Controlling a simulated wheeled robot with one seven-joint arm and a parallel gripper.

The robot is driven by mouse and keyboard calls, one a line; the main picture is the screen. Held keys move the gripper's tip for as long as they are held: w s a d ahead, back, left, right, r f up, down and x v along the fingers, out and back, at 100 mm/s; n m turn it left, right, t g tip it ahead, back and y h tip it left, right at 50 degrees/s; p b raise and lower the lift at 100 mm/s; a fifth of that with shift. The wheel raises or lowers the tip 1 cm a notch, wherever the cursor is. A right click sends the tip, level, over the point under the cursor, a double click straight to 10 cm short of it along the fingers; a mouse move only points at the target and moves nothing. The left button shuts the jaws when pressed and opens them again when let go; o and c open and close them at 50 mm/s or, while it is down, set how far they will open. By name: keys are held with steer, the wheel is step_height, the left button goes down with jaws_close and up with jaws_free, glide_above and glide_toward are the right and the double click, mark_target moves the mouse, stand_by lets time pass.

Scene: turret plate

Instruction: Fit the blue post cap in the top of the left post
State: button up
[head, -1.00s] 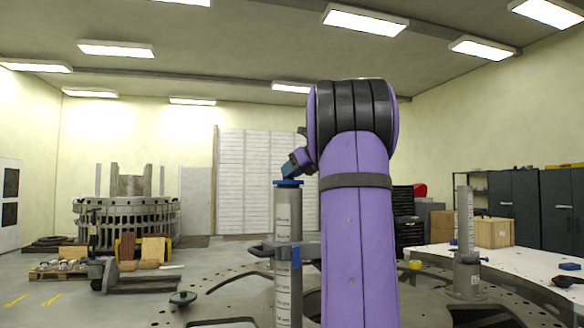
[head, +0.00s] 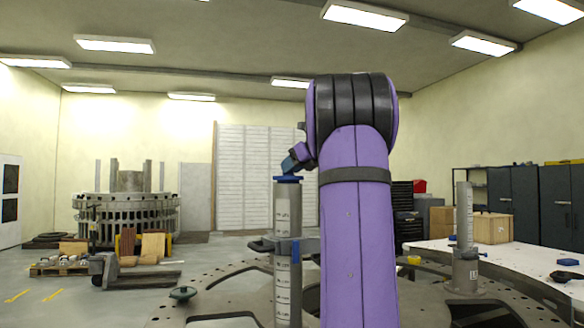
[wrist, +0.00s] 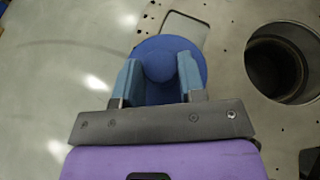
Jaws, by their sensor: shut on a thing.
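The left post (head: 288,215) is a grey upright cylinder with printed markings, just left of my arm in the head view. The blue post cap (head: 288,179) is at its top, its flat disc level across the post's end. My gripper (head: 289,168) comes down from the upper right and is shut on the cap. In the wrist view the round cap (wrist: 163,43) shows between the two blue-grey fingers of my gripper (wrist: 160,80). The cap's underside is hidden, so I cannot tell whether it is fully seated.
Another post (head: 464,220) stands at right on the turret plate (head: 225,293), near a white table (head: 540,268). A green-grey knob (head: 183,293) sits front left. A large round hole (wrist: 278,62) opens right of the cap.

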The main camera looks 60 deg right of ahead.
steer(key=shift+f, duration=0.5)
stand_by(0.7)
steer(key=o, duration=0.7)
steer(key=shift+o, duration=0.2)
steer(key=v, duration=1.1)
steer(key=shift+f, duration=0.1)
stand_by(0.6)
